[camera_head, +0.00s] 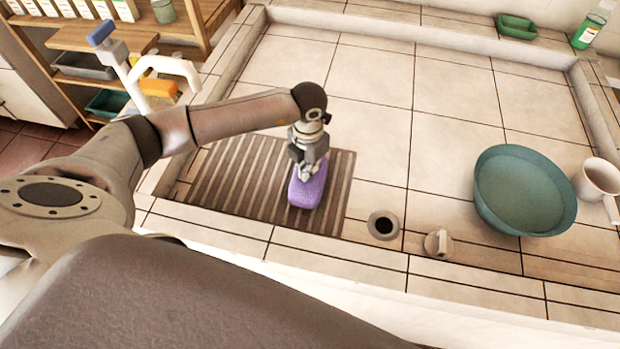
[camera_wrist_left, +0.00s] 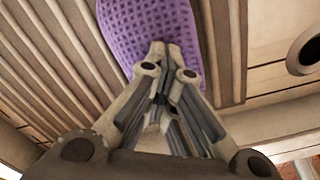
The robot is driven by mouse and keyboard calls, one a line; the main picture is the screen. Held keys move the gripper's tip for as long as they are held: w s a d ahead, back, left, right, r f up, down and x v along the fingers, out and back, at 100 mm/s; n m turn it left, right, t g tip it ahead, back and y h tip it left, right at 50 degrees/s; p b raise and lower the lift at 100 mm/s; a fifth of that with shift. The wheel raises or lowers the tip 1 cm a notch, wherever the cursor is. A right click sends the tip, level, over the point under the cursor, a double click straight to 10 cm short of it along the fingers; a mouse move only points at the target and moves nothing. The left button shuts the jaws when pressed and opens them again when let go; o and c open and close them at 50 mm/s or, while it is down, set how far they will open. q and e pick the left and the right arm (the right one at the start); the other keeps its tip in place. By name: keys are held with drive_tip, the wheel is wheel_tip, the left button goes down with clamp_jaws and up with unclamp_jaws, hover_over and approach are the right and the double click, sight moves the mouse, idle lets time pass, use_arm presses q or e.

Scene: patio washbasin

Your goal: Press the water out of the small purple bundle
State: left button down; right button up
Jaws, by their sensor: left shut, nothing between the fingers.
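The small purple bundle (camera_head: 306,190) lies on the brown ribbed mat (camera_head: 235,170) in the basin. In the left wrist view the bundle (camera_wrist_left: 150,25) shows a waffle-like texture at the top. My left gripper (camera_head: 305,172) is above the far part of the bundle, pointing down. In the left wrist view its fingertips (camera_wrist_left: 162,55) are together over the bundle, with nothing between them. They seem to touch the top of the bundle, though the exact contact is hidden. My right gripper is not in view.
A drain hole (camera_head: 383,225) and a plug (camera_head: 438,243) are right of the mat. A teal bowl of water (camera_head: 480,205) and a white mug (camera_head: 597,180) stand farther right. A green soap dish (camera_head: 516,27) and a bottle (camera_head: 588,32) are at the back. A white faucet (camera_head: 165,66) stands left.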

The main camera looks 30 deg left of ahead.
use_arm(q)
drive_tip(key=shift+s+f, duration=0.15)
drive_tip(key=shift+s, duration=0.1)
wheel_tip(320, 180, up, 8)
drive_tip(key=p, duration=0.5)
drive_tip(key=shift+w, duration=0.25)
drive_tip(key=shift+s, duration=0.1)
